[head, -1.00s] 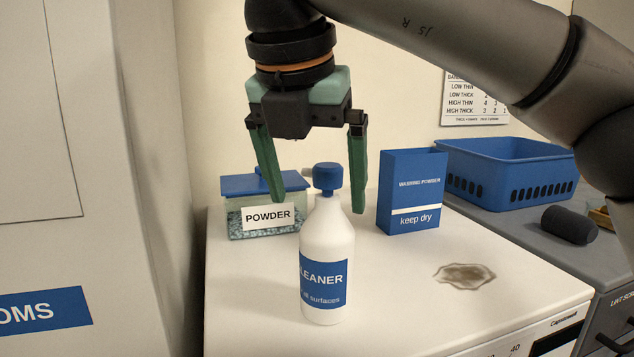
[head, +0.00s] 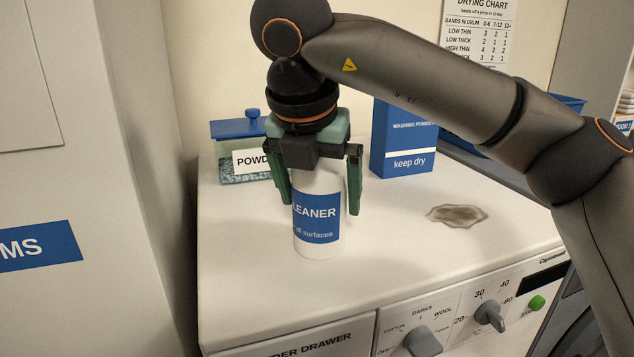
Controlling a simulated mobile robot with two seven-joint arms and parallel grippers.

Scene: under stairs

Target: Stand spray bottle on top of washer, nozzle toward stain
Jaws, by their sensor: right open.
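The white spray bottle (head: 318,240) with a blue CLEANER label stands upright on the white washer top (head: 260,290). My right gripper (head: 321,208) is over it from above, with its green fingers open on either side of the bottle. The gripper body hides the bottle's blue top, so I cannot see which way the nozzle points. The brown stain (head: 457,215) lies on the washer top, to the right of the bottle and apart from it. My left gripper is not in view.
A POWDER tub (head: 240,130) with a blue lid stands behind the bottle on the left. A blue washing powder box (head: 404,140) stands at the back right. My right arm partly hides a blue basket (head: 572,103). The washer's front top is clear.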

